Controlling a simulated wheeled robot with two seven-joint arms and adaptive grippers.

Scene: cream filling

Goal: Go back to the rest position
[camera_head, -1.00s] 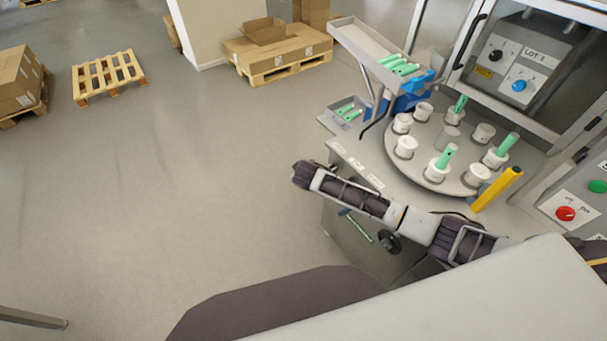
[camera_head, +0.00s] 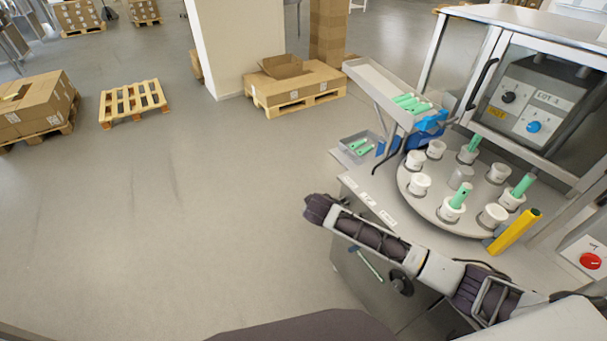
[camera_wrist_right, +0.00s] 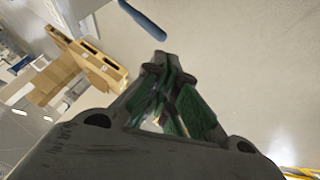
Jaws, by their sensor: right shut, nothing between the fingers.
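My right gripper (camera_wrist_right: 163,65) shows in the right wrist view, its fingers drawn together at the tips with nothing between them. Green pads line the inside of the fingers, and floor lies beyond the tips. In the head view one of my arms runs from the lower right up to the left, across the front of the machine table (camera_head: 362,188). I cannot make out its gripper there. My left gripper is in neither view.
A round turntable (camera_head: 416,210) carries white cups, several with green tubes. A sloped tray (camera_head: 372,82) of green tubes stands behind. A yellow post (camera_head: 516,232) stands at right. Pallets (camera_head: 133,101) and boxes (camera_head: 30,112) lie farther off. Floor at left is clear.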

